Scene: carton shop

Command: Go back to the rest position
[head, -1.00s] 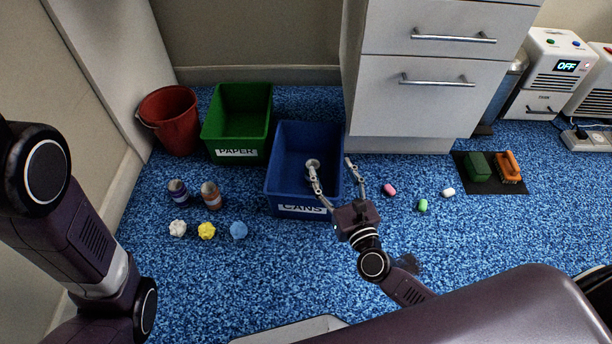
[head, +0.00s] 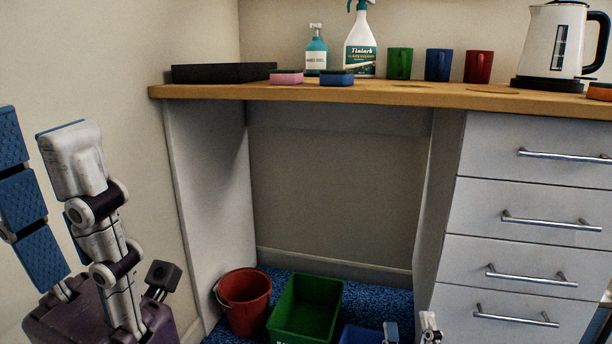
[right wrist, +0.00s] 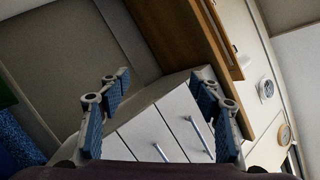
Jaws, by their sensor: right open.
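My right gripper (head: 410,332) shows only as two fingertips at the bottom edge of the head view, in front of the drawer unit. In the right wrist view its blue-padded fingers (right wrist: 165,112) stand wide apart with nothing between them. My left gripper (head: 58,215) is raised, large and close, at the left of the head view. Its two fingers stand apart, and I see nothing held between them.
A wooden worktop (head: 420,94) carries a black tray (head: 222,73), sponges, bottles, mugs and a kettle (head: 562,42). The white drawer unit (head: 530,225) stands at right. A red bucket (head: 245,305), green bin (head: 305,308) and partly visible blue bin (head: 360,335) are on the floor.

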